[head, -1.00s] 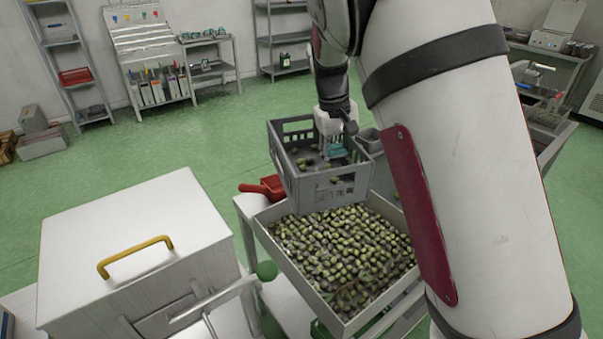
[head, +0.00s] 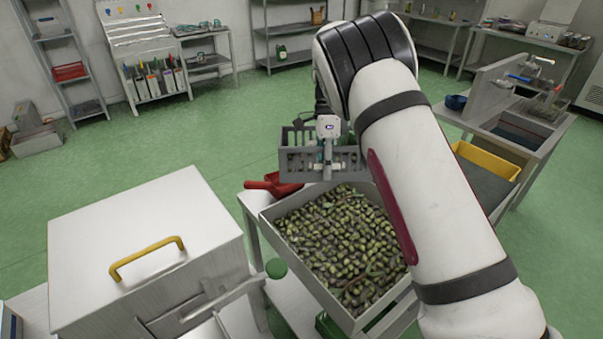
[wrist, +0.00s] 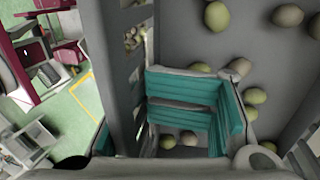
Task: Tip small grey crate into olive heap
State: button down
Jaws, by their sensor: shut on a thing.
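In the wrist view the teal finger pads (wrist: 185,105) are beside the slotted crate wall (wrist: 112,50). Several green olives (wrist: 215,15) lie scattered on the crate's grey floor. The olive heap (head: 340,240) fills a wide pale tray (head: 296,268) below and nearer the head camera. The crate's exact tilt is hard to tell.
A red scoop (head: 272,185) lies at the tray's back left corner. A white box with a yellow handle (head: 147,258) stands at the left front. A yellow bin (head: 487,162) is by the sink bench at right. Green floor (head: 190,150) behind is clear.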

aim_at(314, 172)
jog(key=m, duration=0.2)
jog(key=a+m+y, duration=0.1)
jog(key=m, duration=0.1)
jog(key=a+f+m+y, duration=0.1)
jog(key=m, duration=0.1)
jog(key=shift+w, duration=0.3)
jog(key=m, duration=0.1)
jog(key=m+t+y, duration=0.1)
jog(key=m, duration=0.1)
jog(key=a+m, duration=0.1)
jog(key=shift+w+a+f+y, duration=0.1)
jog(key=shift+w+f+y, duration=0.05)
jog(key=shift+f+y, duration=0.2)
jog(key=m+t, duration=0.1)
jog(key=m, duration=0.1)
jog(key=a+m+t+y, duration=0.1)
jog(key=m, duration=0.2)
jog(key=a+m+t+y+p, duration=0.1)
jog(key=m, duration=0.1)
jog(key=shift+w+f+m, duration=0.35)
jog(key=shift+f+m, duration=0.05)
jog(key=m+t, duration=0.2)
jog(key=m, duration=0.1)
jog(key=a+m, duration=0.1)
jog(key=shift+w+f+m+t, duration=0.35)
jog(key=shift+w+m+t, duration=0.05)
jog(key=shift+f, duration=0.15)
